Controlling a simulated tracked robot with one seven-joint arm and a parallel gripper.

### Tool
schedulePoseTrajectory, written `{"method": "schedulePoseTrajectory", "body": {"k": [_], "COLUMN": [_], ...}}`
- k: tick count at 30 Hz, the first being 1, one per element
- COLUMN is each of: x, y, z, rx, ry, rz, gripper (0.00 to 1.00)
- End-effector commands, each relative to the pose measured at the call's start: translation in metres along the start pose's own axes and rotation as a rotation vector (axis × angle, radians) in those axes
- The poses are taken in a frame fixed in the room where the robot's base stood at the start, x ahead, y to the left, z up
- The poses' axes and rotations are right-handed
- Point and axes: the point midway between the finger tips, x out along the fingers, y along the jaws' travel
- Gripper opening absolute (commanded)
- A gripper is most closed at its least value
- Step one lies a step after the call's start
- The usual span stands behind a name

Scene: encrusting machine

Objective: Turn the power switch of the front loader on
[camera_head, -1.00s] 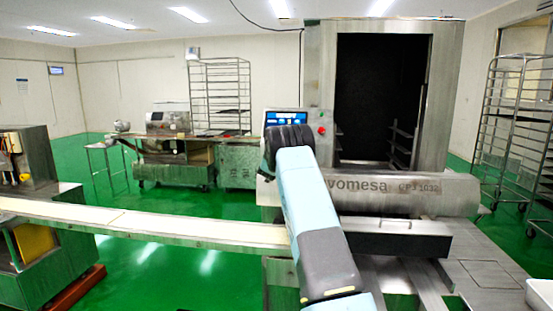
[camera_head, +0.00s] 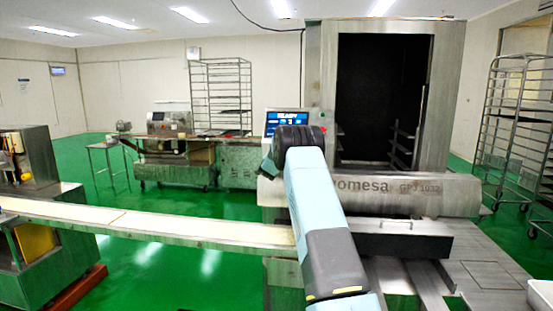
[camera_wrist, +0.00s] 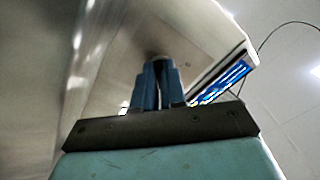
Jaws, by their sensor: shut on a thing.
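The front loader (camera_head: 400,190) is the large steel machine at the centre right, with a long lettered steel cover. Its blue display (camera_head: 286,121) shows above my arm, with bright text on it. My gripper is hidden behind my arm in the head view. In the wrist view my gripper (camera_wrist: 159,82) has its two blue fingers close together, pointing at a steel panel. The fingertips are shut on a small dark knob, the power switch (camera_wrist: 158,57), which is mostly covered by them. The display's edge (camera_wrist: 228,80) lies just right of the fingers.
A red button (camera_head: 323,130) is right of the display. A long white conveyor belt (camera_head: 150,225) runs in from the left. Wire racks (camera_head: 508,130) stand at the right, and another table with a machine (camera_head: 170,125) is at the back. Green floor is open at the left.

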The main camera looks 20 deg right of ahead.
Motion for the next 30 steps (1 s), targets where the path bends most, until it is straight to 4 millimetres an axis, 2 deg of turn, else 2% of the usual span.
{"method": "schedulePoseTrajectory", "body": {"k": [1,15,16,23,30], "x": [-0.0013,-0.0013,-0.0013,-0.0005,-0.0003], "y": [0.0025,0.0032,0.0033,0.0022,0.0014], "z": [0.007,0.0073,0.0072,0.0038,0.0016], "rx": [0.006,0.017,0.017,0.017,0.017], "ry": [-0.011,-0.011,-0.011,-0.006,-0.003], "rz": [0.004,0.005,0.006,0.004,0.002], "gripper": [0.0,0.0,0.13,0.35,0.36]}}
